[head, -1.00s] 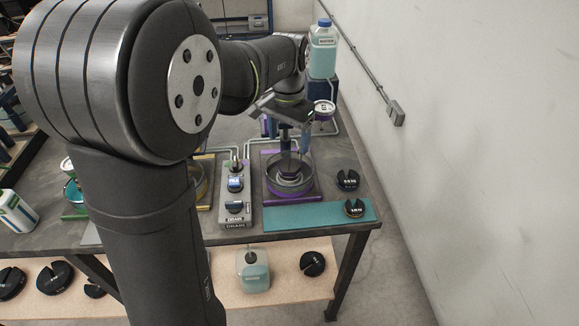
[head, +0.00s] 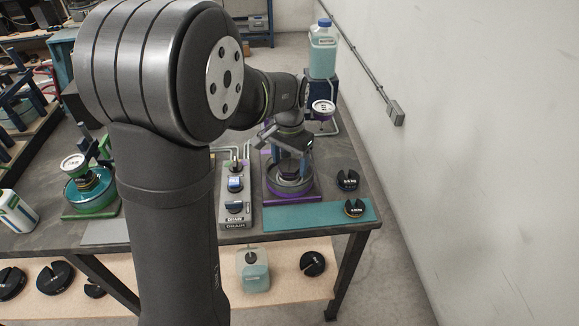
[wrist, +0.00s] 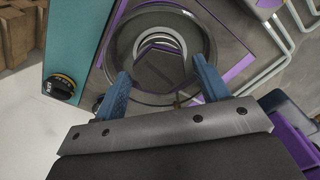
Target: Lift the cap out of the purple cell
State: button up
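The purple cell (head: 292,198) is a round clear vessel on a purple base at the right of the bench. It also shows in the wrist view (wrist: 118,48), with pale curved rings inside. My gripper (head: 291,166) points down into the cell's mouth. In the wrist view its two blue fingers (wrist: 160,68) stand well apart. A dark, angular piece, seemingly the cap (wrist: 162,72), lies between the fingers. I see no clear contact with either finger. In the head view the gripper hides most of the cell's inside.
A control box (head: 235,205) labelled DRAIN stands left of the cell. Black slotted weights (head: 347,180) sit to its right, one on a teal mat (head: 325,213). A dial gauge (head: 323,107) and a bottle (head: 322,52) rise behind. A green cell (head: 92,197) stands far left.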

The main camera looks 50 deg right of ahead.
jog(key=c, duration=1)
jog(key=shift+r, duration=0.15)
